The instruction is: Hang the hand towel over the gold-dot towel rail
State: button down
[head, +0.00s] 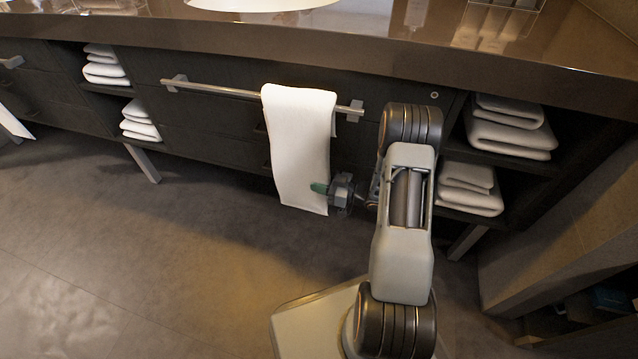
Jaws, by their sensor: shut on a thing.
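The white hand towel (297,130) hangs over the right part of a metal towel rail (215,88) on the front of the dark vanity. Its front panel falls straight down, well below the rail. A small round gold dot (434,95) shows on the vanity front, just right of this rail's right end. My gripper (322,188) is at the lower right edge of the towel, with a green fingertip across the towel's front. It is shut on the towel near the bottom. The other finger and the towel's back panel are hidden.
Folded white towels fill open shelves at the left (105,72) and right (508,130). The brown countertop (390,45) overhangs the rail. Part of another rail (12,62) and a white cloth (14,124) show at the left edge. The floor (150,240) in front is clear.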

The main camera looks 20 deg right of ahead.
dwell(0.3)
jog(key=c, duration=1)
grip_release()
jog(key=shift+f, duration=0.1)
jog(key=p+v, duration=0.3)
jog(key=v, duration=1.1)
jog(key=shift+p, duration=0.35)
jog(key=shift+a, duration=0.1)
